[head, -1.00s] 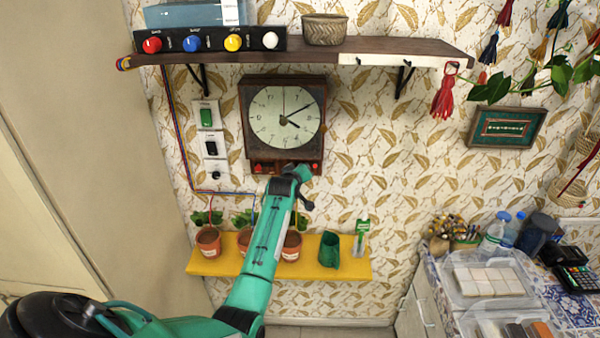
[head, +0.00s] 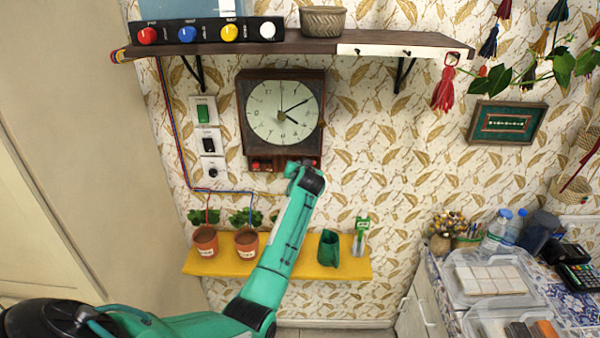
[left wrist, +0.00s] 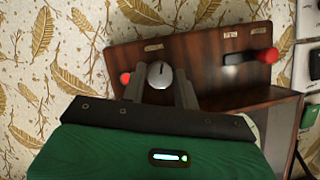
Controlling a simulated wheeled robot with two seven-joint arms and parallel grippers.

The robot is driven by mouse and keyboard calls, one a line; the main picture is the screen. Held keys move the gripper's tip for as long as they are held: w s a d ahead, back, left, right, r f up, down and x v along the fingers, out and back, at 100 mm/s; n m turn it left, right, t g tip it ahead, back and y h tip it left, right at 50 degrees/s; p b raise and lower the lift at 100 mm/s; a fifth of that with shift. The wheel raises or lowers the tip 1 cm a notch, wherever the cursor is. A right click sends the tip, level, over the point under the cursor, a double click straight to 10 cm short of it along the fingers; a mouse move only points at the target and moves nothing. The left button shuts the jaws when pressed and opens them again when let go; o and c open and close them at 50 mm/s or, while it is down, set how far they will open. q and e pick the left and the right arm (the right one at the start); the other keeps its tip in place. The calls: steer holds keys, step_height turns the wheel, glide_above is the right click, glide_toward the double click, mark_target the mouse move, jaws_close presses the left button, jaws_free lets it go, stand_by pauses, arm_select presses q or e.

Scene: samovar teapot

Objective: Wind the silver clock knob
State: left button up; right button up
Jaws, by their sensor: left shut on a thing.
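The wall clock (head: 283,112) hangs under the shelf, with a wooden base strip below its dial. In the left wrist view the silver knob (left wrist: 160,74) has a dark line on its face and sits on the wooden panel (left wrist: 205,50). My left gripper (left wrist: 161,82) has its two fingers on either side of the silver knob and is shut on it. In the head view my left arm hides the knob and the fingers. My right gripper is in neither view.
A red knob (left wrist: 125,78) is close beside one finger, and a red-tipped lever (left wrist: 267,56) is on the panel's other side. Wall switches (head: 207,140) are left of the clock. The shelf (head: 300,46) is above, and a yellow shelf with pots (head: 206,265) is below.

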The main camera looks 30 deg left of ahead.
arm_select(q)
steer(key=shift+a+f+m+t+y+b, duration=0.15)
steer(key=shift+m+t+y+b, duration=1.4)
steer(key=shift+m, duration=3.25)
steer(key=shift+d+f+m+t+y+b, duration=0.15)
steer(key=shift+m+t+b, duration=0.65)
steer(key=shift+m+b, duration=2.95)
steer(key=shift+a+f+m+t+y+b, duration=0.15)
steer(key=shift+m+t+y+b, duration=0.8)
steer(key=shift+m, duration=4.9)
steer(key=shift+t+h, duration=0.3)
steer(key=shift+h, duration=0.05)
steer(key=o, duration=1)
steer(key=shift+f, duration=0.1)
steer(key=shift+c, duration=0.2)
steer(key=shift+f, duration=0.1)
